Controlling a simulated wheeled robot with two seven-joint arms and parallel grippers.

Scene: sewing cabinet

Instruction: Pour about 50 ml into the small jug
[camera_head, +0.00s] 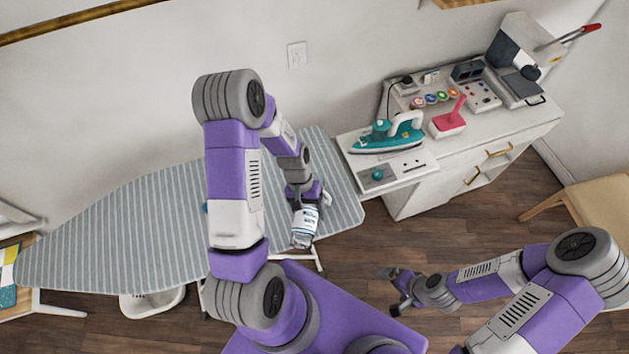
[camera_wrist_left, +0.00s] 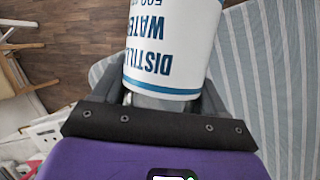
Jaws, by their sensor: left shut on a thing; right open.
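A white bottle (camera_head: 304,230) with blue lettering is held by my left gripper (camera_head: 309,207) over the front right edge of the striped ironing board. In the left wrist view, the bottle (camera_wrist_left: 172,45) sits between the fingers, its label reading "DISTILL… WATER" upside down. Its far end is cut off there, and I cannot tell how tilted it is. I cannot make out a small jug. A small blue bit (camera_head: 205,207) peeks from behind my left arm, too hidden to name. My right gripper (camera_head: 393,283) is open and empty above the floor, right of the board.
The ironing board (camera_head: 110,230) stretches left, mostly bare; my left arm hides part of it. A white cabinet (camera_head: 515,130) at the right carries a teal iron (camera_head: 388,133), a pink-red item (camera_head: 450,120) and several devices. A wooden chair (camera_head: 595,205) stands far right.

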